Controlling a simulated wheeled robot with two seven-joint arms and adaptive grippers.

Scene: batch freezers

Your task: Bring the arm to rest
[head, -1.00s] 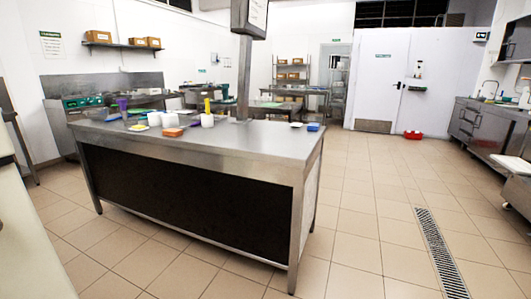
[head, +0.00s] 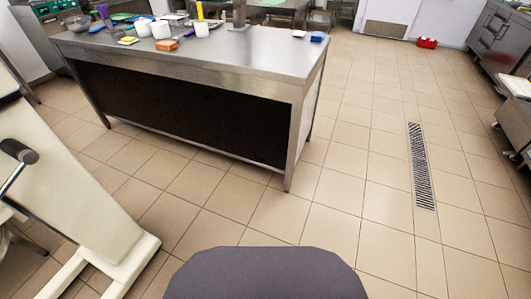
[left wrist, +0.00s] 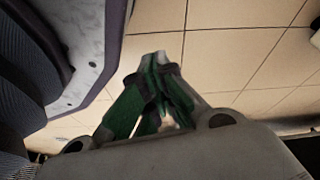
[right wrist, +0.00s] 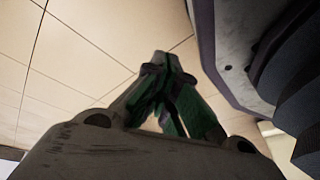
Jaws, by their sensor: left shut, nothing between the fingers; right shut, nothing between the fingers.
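My left gripper (left wrist: 160,62) shows in the left wrist view, its green-padded fingers together and empty above the tiled floor. My right gripper (right wrist: 160,62) shows in the right wrist view, also shut and empty above floor tiles. Both hang close beside my own body. Neither gripper shows in the head view, where only part of my own base is at the bottom middle.
A steel table (head: 262,62) stands ahead with several items on its top, among them an orange block (head: 165,45). A cream-coloured machine (head: 75,200) is close at the left. A floor drain grate (head: 420,165) lies at the right. Tiled floor is free between.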

